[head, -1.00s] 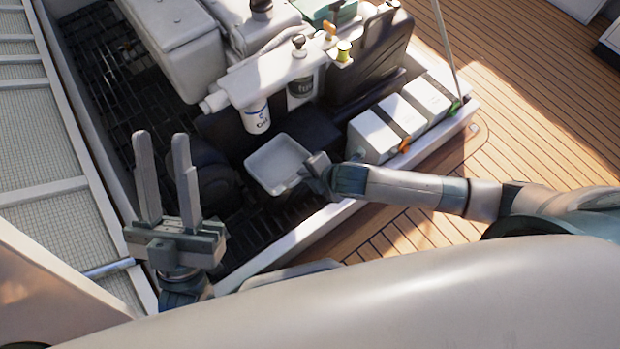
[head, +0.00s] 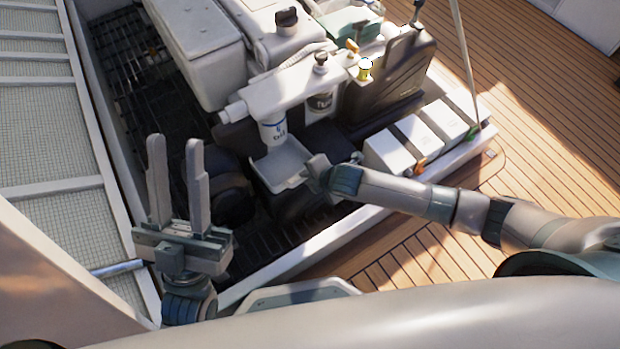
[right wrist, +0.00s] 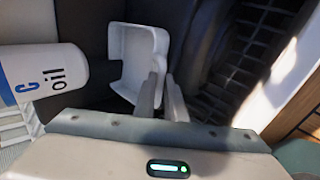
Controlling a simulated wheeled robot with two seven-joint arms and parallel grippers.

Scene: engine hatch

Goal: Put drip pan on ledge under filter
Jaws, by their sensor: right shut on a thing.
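The white drip pan (head: 277,163) is a shallow square tray below the white oil filter (head: 272,129) in the head view. My right gripper (head: 312,172) is shut on the pan's near right edge. The right wrist view also shows the pan (right wrist: 133,55) at the fingertips (right wrist: 160,90), with the labelled oil filter (right wrist: 42,74) to its left. The filter hides part of the pan's far side in the head view. I cannot tell whether the pan touches the dark ledge under it. My left gripper (head: 176,180) is open and empty, apart from the pan at the left.
A second, dark-labelled filter (head: 318,103) hangs right of the oil filter. White boxes (head: 395,150) stand along the hatch's right edge. The pale hatch rim (head: 300,248) runs along the near side. Dark floor grating (head: 150,90) lies at the left.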

